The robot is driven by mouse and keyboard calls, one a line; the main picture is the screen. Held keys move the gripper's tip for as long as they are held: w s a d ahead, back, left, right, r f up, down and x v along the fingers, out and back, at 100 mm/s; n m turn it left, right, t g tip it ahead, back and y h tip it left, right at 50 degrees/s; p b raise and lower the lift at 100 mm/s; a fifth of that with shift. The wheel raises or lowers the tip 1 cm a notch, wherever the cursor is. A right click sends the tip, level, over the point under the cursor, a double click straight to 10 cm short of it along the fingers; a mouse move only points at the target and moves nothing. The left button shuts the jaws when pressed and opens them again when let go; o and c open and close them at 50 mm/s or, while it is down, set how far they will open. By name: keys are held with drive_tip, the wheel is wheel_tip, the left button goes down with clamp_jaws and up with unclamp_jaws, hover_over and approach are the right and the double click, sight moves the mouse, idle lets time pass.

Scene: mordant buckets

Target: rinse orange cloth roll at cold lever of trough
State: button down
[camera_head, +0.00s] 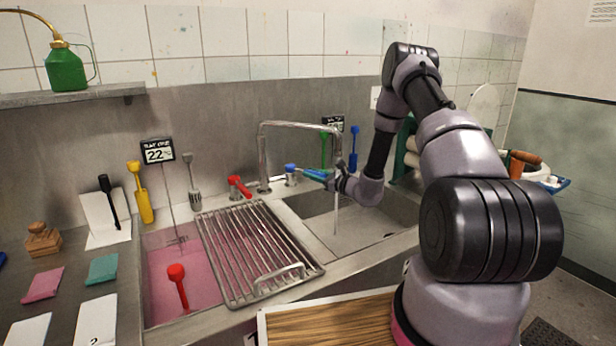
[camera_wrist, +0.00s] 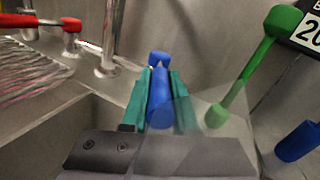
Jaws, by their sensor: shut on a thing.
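The blue cold lever (camera_head: 290,170) stands on the trough's (camera_head: 345,250) back ledge, right of the tap spout. My gripper (camera_head: 308,173) is at this lever, above the right basin. In the wrist view its teal fingers are shut around the blue lever (camera_wrist: 159,95), one on each side. A thin pale stream (camera_head: 336,215) shows below the spout (camera_head: 300,125). An orange-brown roll-like thing (camera_head: 524,157) lies at the far right, behind my arm; I cannot tell if it is the orange cloth roll. No cloth is in my gripper.
A red lever (camera_head: 239,187) stands left of the spout. A metal rack (camera_head: 258,250) lies across the trough, beside a basin of pink liquid (camera_head: 190,265). Green (camera_wrist: 240,70) and blue (camera_wrist: 298,142) tools hang close to my gripper's right. A wooden board (camera_head: 330,322) is in front.

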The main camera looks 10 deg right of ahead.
drive_tip(key=shift+w+d+n+g+y, duration=0.4)
drive_tip(key=shift+n+g+y, duration=0.15)
drive_tip(key=shift+g+y, duration=0.1)
drive_tip(key=shift+w+d+n+g+y, duration=0.35)
drive_tip(key=shift+n+g+y, duration=0.2)
drive_tip(key=shift+y, duration=0.1)
drive_tip(key=c, duration=0.7)
unclamp_jaws()
drive_tip(key=v, duration=1.1)
drive_tip(key=shift+s, duration=0.1)
